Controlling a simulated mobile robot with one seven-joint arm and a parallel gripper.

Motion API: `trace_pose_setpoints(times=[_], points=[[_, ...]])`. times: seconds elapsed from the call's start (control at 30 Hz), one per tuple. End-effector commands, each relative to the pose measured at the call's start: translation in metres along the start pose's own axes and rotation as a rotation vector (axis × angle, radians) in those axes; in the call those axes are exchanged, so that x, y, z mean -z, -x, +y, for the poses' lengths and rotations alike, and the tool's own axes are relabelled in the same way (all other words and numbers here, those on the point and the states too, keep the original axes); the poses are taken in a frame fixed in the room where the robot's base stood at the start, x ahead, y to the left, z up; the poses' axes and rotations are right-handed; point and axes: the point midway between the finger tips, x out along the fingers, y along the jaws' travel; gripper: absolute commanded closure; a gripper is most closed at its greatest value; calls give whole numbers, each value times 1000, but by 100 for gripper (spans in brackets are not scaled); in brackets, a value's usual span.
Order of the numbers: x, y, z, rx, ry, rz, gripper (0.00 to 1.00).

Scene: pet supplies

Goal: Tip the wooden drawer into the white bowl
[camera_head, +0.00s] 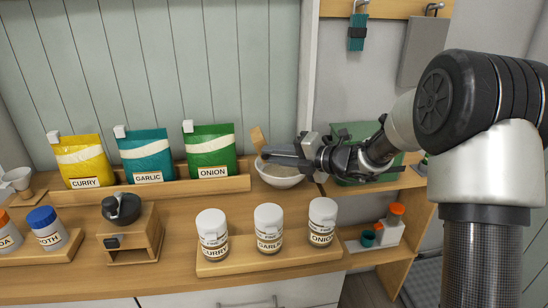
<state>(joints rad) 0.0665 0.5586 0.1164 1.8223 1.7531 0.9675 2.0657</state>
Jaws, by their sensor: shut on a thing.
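The wooden drawer (258,137) is a small light-brown piece at the tip of my gripper (268,153). My gripper is shut on it and holds it tipped up on end above the left side of the white bowl (285,182). The bowl stands on the wooden counter, right of the green onion packet. My gripper comes in from the right and hides part of the bowl's rim and inside. Something beige shows inside the bowl, but I cannot tell what it is. The drawer's inside is not clearly visible.
A grinder (122,208) on a wooden base with an open slot stands left. Labelled jars (268,228) stand on a front rack. Curry, garlic and onion packets (146,155) stand behind a wooden rail. A green box (352,150) is behind my arm.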

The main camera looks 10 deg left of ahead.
Motion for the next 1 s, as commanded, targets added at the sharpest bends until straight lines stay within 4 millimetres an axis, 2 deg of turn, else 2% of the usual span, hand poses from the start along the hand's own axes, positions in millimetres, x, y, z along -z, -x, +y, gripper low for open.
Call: trace_pose_setpoints(times=[0.37,1.0], points=[[0,0,-6,-42,-42,0,100],[-6,6,-20,-269,-272,0,100]])
